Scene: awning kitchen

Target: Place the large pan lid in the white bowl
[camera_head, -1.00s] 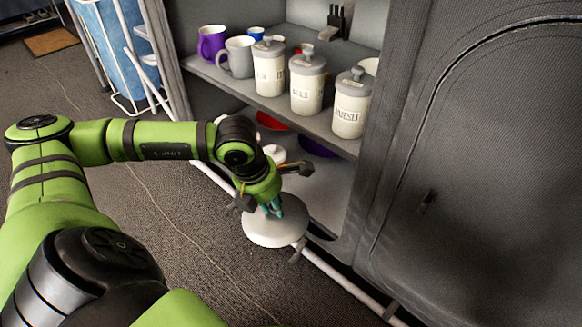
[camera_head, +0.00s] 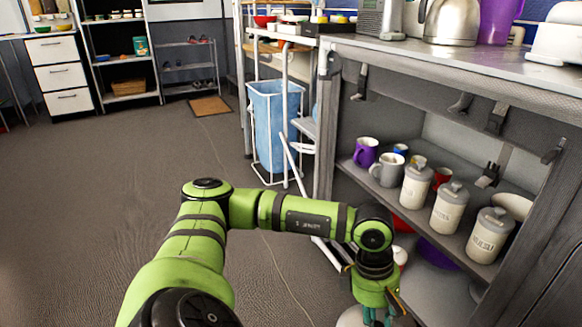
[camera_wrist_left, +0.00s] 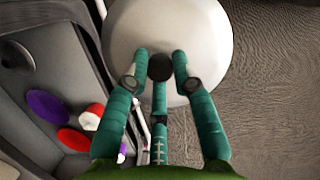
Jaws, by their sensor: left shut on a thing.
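The large pan lid (camera_wrist_left: 205,35) is a white disc with a black knob (camera_wrist_left: 160,67), seen in the left wrist view. My left gripper (camera_wrist_left: 160,62) is shut on the knob, with teal fingers around it. In the head view the gripper (camera_head: 378,316) and a sliver of the lid (camera_head: 349,319) show at the bottom edge, in front of the open cabinet. A pale bowl-like rim (camera_head: 514,204) shows behind the canisters on the cabinet's upper shelf; I cannot tell if it is the white bowl. My right gripper is not in view.
The open cabinet (camera_head: 408,208) holds mugs and several canisters (camera_head: 449,208). Its lower level holds red and purple dishes (camera_wrist_left: 48,105). A blue laundry bag (camera_head: 276,122) on a white frame stands beyond it. The floor (camera_head: 120,200) at left is clear.

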